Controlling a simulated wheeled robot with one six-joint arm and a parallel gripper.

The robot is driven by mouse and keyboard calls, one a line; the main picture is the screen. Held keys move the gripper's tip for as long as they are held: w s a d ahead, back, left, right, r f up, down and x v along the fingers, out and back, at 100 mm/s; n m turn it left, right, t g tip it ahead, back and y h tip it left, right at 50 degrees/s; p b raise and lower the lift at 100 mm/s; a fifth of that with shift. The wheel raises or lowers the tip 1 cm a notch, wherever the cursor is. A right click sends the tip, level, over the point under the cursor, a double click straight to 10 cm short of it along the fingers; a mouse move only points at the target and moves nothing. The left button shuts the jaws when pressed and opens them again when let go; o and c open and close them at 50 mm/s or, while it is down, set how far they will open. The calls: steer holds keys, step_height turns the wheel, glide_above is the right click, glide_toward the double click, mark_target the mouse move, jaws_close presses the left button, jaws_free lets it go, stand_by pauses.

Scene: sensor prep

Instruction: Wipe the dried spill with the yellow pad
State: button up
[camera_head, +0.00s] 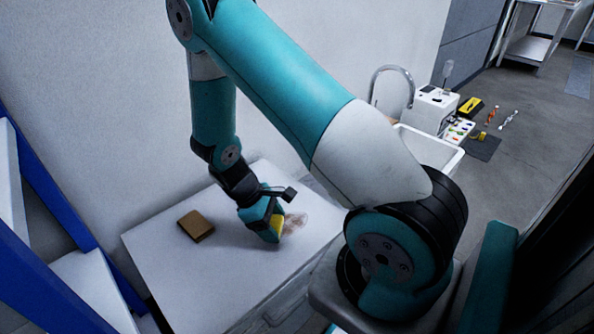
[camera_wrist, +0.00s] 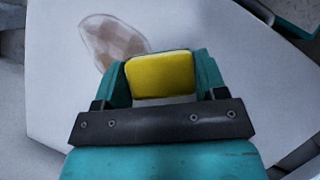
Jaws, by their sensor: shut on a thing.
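My gripper (camera_head: 268,230) is shut on the yellow pad (camera_head: 276,224), low over the white table (camera_head: 180,275). In the wrist view the pad (camera_wrist: 160,75) sits between the two teal fingers of the gripper (camera_wrist: 162,80). The dried spill (camera_head: 296,221) is a pale brown patch on the table just right of the pad. In the wrist view the spill (camera_wrist: 112,40) lies up and left of the pad, its edge close to the left finger. I cannot tell whether the pad touches the table.
A brown block (camera_head: 196,225) lies on the table left of my gripper. A sink (camera_head: 428,148) with a curved tap (camera_head: 390,72) is behind to the right. A blue frame (camera_head: 50,190) stands at the left. The table's front left is clear.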

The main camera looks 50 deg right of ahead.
steer(key=shift+r+p, duration=2.35)
steer(key=shift+r, duration=0.3)
